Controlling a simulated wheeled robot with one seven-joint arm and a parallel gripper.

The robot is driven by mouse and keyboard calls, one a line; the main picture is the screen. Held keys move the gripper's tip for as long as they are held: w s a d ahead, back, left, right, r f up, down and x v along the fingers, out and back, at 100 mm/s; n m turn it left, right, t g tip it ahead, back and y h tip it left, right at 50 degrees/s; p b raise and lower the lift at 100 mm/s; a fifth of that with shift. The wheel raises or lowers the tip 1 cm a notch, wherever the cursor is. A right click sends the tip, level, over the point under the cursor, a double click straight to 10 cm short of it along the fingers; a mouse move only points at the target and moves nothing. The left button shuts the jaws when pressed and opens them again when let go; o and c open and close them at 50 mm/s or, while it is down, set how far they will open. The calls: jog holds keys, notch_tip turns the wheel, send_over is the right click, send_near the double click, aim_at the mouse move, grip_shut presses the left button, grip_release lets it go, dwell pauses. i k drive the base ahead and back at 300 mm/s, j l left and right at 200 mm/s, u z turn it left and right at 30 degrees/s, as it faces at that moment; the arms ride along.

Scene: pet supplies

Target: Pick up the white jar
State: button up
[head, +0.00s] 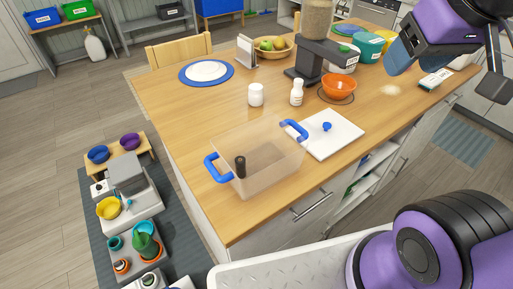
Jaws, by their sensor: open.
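The white jar (256,95) stands upright on the wooden table, behind the clear bin and left of a white bottle (297,93). It has a white lid, and nothing touches it. My gripper (493,62) is at the upper right edge, partly cut off by the frame, open and well to the right of the jar. Nothing shows between its dark fingers.
A clear bin (262,172) with blue handles holds a dark upright item. A white board (331,135) with a blue knob lies beside it. An orange bowl (339,87), a dispenser (307,62) and a plate (206,71) surround the jar area. Bare wood lies left of the jar.

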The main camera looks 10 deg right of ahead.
aim_at(255, 92)
jog(key=i+l+u, duration=0.15)
jog(key=l+u, duration=0.2)
jog(key=i+l+u, duration=0.1)
jog(key=l+u, duration=0.3)
jog(key=i+j, duration=0.05)
jog(key=j, duration=0.1)
